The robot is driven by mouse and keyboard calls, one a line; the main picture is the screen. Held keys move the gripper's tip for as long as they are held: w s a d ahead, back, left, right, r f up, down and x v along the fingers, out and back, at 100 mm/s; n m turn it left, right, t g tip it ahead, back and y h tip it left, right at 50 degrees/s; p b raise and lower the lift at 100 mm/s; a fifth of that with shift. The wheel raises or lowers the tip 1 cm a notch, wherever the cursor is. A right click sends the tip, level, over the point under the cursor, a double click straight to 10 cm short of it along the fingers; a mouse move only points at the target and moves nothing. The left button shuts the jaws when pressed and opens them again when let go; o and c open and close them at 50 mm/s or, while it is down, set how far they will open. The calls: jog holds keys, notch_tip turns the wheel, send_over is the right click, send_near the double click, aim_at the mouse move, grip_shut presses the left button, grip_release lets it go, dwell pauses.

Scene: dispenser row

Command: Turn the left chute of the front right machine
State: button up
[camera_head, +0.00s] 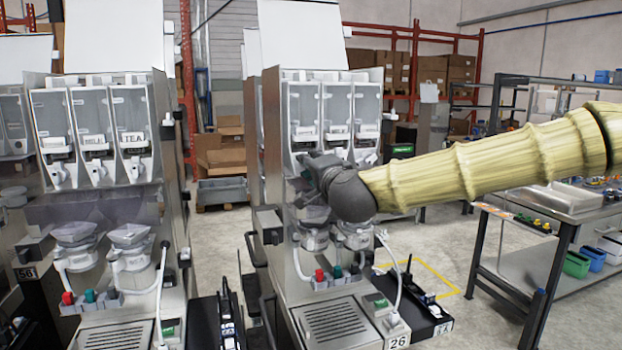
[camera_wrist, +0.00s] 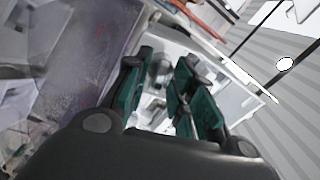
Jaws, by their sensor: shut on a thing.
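The front right machine (camera_head: 276,190), marked 26, has three clear canisters side by side near its top, each with a white chute below. My gripper (camera_head: 308,162) is at the left canister (camera_head: 303,105), in front of its lower end. The left chute is mostly hidden behind the gripper in the head view. In the wrist view, the green-padded fingers of my gripper (camera_wrist: 160,78) are shut around a pale, small part, which appears to be the left chute (camera_wrist: 160,66). How far it is turned cannot be told. The right chute (camera_head: 367,158) is uncovered.
A similar machine (camera_head: 105,200) with three canisters stands to the left. Below my gripper are two round grey units (camera_head: 314,238) and a drip tray (camera_head: 335,318). A metal workbench (camera_head: 545,265) with bins stands at the right. Open floor lies between.

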jog(key=shift+f+m+b, duration=0.2)
jog(key=shift+m+b, duration=2.9)
jog(key=shift+m, duration=0.6)
jog(key=o, duration=0.7)
